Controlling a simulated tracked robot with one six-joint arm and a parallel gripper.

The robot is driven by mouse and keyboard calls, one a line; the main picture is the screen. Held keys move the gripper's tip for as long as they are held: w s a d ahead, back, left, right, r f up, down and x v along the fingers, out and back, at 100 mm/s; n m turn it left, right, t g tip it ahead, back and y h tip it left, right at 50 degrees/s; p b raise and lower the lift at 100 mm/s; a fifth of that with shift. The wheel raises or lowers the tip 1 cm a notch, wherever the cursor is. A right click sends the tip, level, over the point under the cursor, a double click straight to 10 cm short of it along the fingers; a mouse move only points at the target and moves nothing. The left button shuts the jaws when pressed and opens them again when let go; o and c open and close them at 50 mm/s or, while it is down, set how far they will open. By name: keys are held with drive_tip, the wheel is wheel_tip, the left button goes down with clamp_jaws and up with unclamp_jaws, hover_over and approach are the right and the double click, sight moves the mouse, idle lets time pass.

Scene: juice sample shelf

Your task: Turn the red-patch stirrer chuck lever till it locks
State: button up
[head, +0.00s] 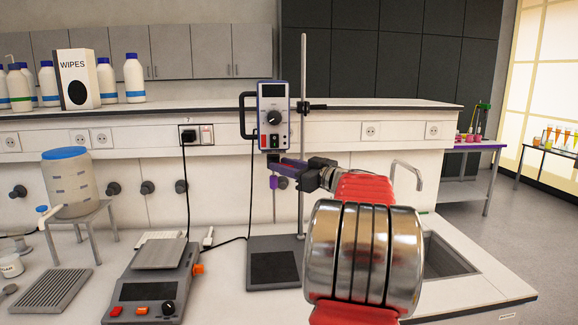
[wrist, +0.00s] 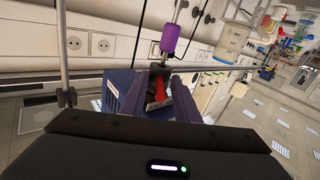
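The overhead stirrer (head: 273,117) is clamped to an upright rod, with a dial on its front and a small red patch (head: 275,141) low on its face. A purple part (head: 273,183) hangs on the shaft below it and shows at the top of the wrist view (wrist: 173,42). My gripper (head: 279,166) is just under the stirrer's body. In the wrist view its fingers (wrist: 156,92) stand apart, with a red lever (wrist: 158,88) between them under a dark chuck (wrist: 157,68). I cannot tell whether either finger touches the lever.
The rod (head: 303,80) stands close behind my gripper, on a dark base plate (head: 272,269). A hotplate-like device (head: 150,287) with a cable is to the left. A sink (head: 447,256) and tap (head: 408,168) are to the right. A raised ledge (head: 350,104) runs behind.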

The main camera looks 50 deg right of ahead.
drive_tip(key=s+a, duration=0.1)
drive_tip(key=s, duration=1.2)
drive_tip(key=shift+s+a, duration=0.2)
drive_tip(key=shift+s, duration=0.15)
drive_tip(key=shift+f, duration=0.1)
